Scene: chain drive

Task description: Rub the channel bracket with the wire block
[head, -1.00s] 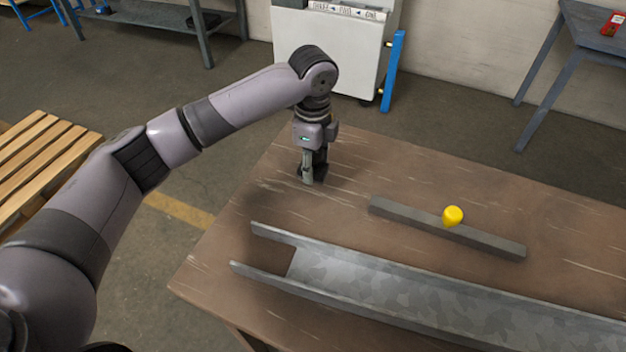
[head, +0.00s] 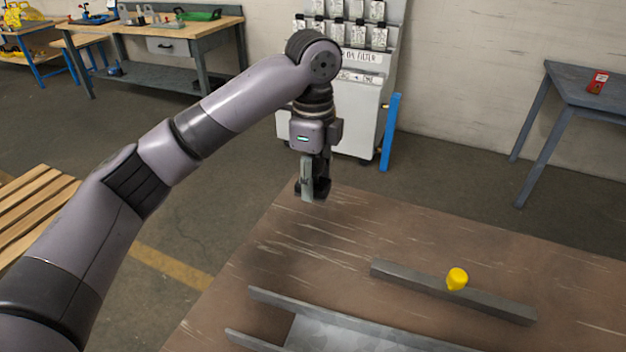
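The channel bracket, a long grey metal channel (head: 345,335), lies on the brown table at the bottom of the head view. Its open left end shows; the rest runs out of the picture's lower edge. My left gripper (head: 312,192) points down over the table's far left edge, beyond the bracket and apart from it. Its fingers are small and dark here, and I cannot tell whether they are open or hold something. I cannot make out a wire block. My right gripper is not in view.
A grey bar (head: 420,286) with a yellow rounded piece (head: 457,279) at it lies beyond the bracket on the table (head: 330,240). The tabletop between gripper and bracket is clear. A white cabinet (head: 350,110) and a blue-grey table (head: 580,90) stand behind.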

